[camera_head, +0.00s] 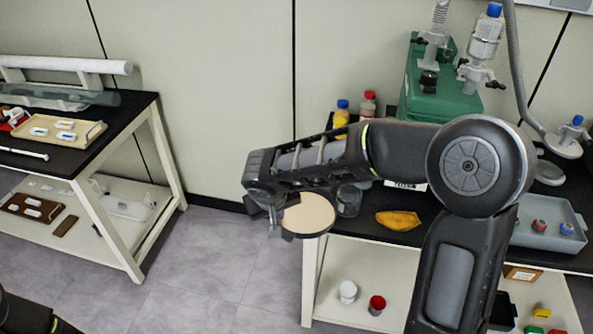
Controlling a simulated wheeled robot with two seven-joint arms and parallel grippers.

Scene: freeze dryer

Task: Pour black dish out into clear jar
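My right gripper (279,215) is shut on the left rim of the black dish (332,225). The dish is round and shallow, holds a beige filling (308,213), and looks roughly level. It is in the air by the left end of the right-hand bench. The clear jar (349,201) stands on the black bench top just right of the dish, partly hidden behind the dish and my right arm. Only a dark bit of my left arm shows at the bottom left corner; its gripper is out of view.
A yellow-orange piece (398,220) lies on the bench right of the jar. Yellow (341,116) and red-capped (368,105) bottles and a green machine (428,85) stand behind my arm. A grey tray (548,238) is at the right. Another bench (128,118) stands left, with open floor between.

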